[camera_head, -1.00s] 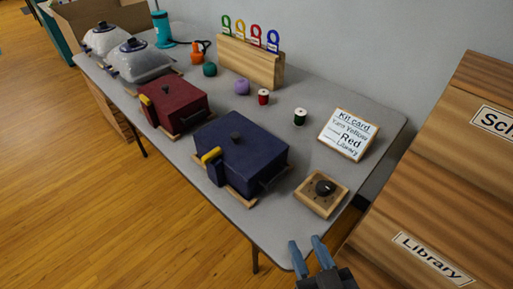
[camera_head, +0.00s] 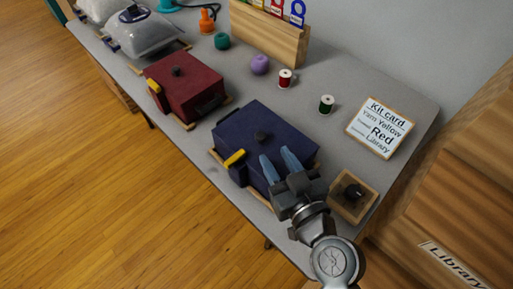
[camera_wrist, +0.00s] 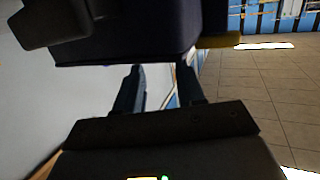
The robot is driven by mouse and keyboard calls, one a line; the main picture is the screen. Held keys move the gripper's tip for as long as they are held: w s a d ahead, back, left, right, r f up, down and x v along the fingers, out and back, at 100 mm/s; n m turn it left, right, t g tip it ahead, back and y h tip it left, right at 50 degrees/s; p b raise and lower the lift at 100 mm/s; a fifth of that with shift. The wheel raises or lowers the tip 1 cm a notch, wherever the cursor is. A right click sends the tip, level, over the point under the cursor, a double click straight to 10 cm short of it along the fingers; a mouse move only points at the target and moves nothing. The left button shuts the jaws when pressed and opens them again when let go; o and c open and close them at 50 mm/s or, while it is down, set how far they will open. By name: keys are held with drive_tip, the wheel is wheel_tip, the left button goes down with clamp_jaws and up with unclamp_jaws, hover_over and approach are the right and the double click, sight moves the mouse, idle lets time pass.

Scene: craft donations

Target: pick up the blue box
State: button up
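In the wrist view the fingers (camera_wrist: 160,88) are spread and the dark box (camera_wrist: 130,30) fills the top. I cannot tell whether the fingers touch the box.
A red box (camera_head: 184,86) stands to the left. A wooden tray with a black knob (camera_head: 353,190) is close right of my gripper. A kit card (camera_head: 380,127), thread spools (camera_head: 326,104) and yarn balls lie behind. A wooden Library box (camera_head: 450,210) stands at the right.

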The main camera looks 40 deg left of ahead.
sight(263, 139)
drive_tip(key=shift+p+x, duration=0.95)
drive_tip(key=shift+x, duration=2.25)
drive_tip(key=shift+s+a+r, duration=0.1)
drive_tip(key=shift+s, duration=0.05)
drive_tip(key=shift+c, duration=0.3)
clamp_jaws()
